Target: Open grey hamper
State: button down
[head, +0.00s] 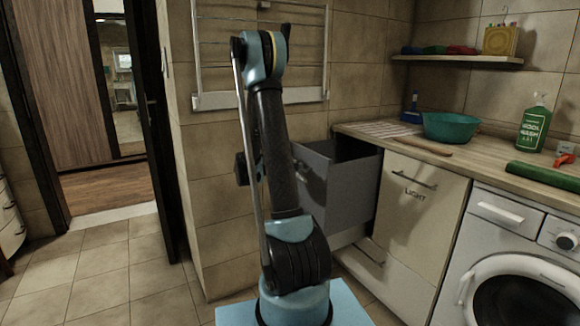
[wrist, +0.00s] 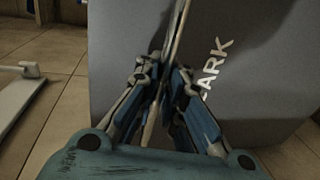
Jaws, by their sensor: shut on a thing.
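The grey hamper (head: 350,195) is a deep pull-out bin under the counter. In the head view it stands out from the cabinet row, and its open top shows a dark inside. In the wrist view its grey front (wrist: 125,40) fills much of the picture, with white letters reading "ARK" and the rest hidden. My gripper (wrist: 162,78) is shut on the thin bar handle (wrist: 178,28) at the hamper's front. In the head view my arm hides the gripper and the handle.
Right of the hamper are a cream "LIGHT" front (head: 410,205) and a white washing machine (head: 505,255). The counter holds a teal basin (head: 450,128) and a green bottle (head: 533,128). A towel rail (head: 215,100) hangs behind my arm. The tiled floor (head: 115,265) at left is clear.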

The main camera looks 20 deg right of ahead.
jog(key=shift+a, duration=0.45)
jog(key=c, duration=1.7)
grip_release()
jog(key=v, duration=1.2)
jog(key=shift+f, duration=0.1)
